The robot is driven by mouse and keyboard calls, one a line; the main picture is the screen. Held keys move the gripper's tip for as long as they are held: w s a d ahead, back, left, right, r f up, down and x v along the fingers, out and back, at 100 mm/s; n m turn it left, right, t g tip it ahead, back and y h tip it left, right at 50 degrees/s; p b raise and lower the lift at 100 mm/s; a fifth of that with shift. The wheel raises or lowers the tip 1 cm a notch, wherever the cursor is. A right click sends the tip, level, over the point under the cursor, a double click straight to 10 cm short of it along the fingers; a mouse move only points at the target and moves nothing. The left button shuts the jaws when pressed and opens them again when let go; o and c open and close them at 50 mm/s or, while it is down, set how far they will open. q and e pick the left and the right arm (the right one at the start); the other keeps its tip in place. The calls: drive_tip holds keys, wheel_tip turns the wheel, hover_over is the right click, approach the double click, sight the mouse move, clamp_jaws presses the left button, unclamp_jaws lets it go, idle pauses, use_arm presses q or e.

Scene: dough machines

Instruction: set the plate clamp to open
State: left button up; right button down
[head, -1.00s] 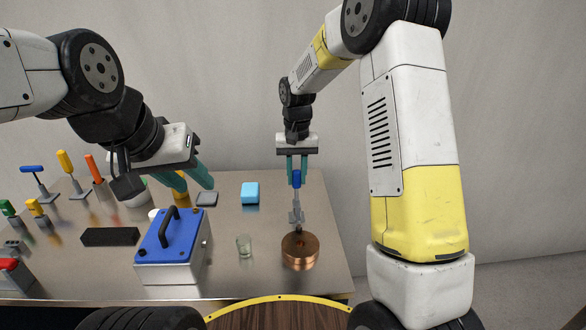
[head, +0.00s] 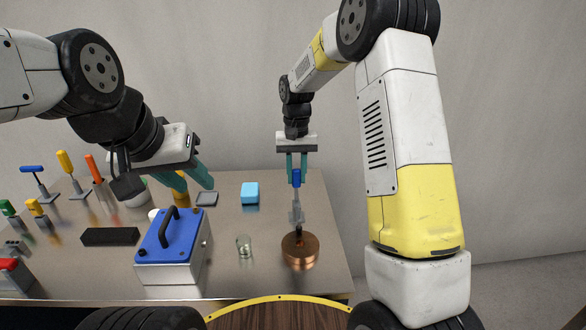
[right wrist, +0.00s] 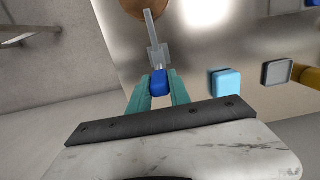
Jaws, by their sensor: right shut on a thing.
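My right gripper (head: 297,181) is shut on the blue handle of a grey tool (head: 296,211), which hangs upright with its grey part down. The same tool (right wrist: 156,58) shows in the right wrist view, its blue end between my right fingers (right wrist: 158,92). Its lower end is over a round copper piece (head: 300,252) with a dark stub; I cannot tell whether they touch. My left gripper (head: 188,183) is apart from these, fingers spread. I cannot tell for sure which thing is the plate clamp; a blue-topped lever on a stand (head: 38,180) is at far left.
A blue-lidded box (head: 172,240) with a black handle and a small glass (head: 244,246) stand left of the copper piece. A light blue block (head: 250,193), a grey tray (head: 207,199) and a black bar (head: 110,237) lie on the metal table. Several coloured handles stand at left.

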drive_tip(key=w+g, duration=0.2)
drive_tip(key=shift+w+f+g, duration=0.2)
drive_tip(key=shift+f+g, duration=0.05)
drive_tip(key=shift+g, duration=0.15)
drive_tip(key=shift+w+f+g, duration=0.3)
drive_tip(key=shift+w+g, duration=0.25)
drive_tip(key=shift+g, duration=0.25)
drive_tip(key=shift+w+f+g, duration=0.25)
drive_tip(key=shift+w+g, duration=0.25)
drive_tip(key=shift+g, duration=0.3)
drive_tip(key=shift+w, duration=0.1)
use_arm(q)
drive_tip(key=shift+c, duration=0.3)
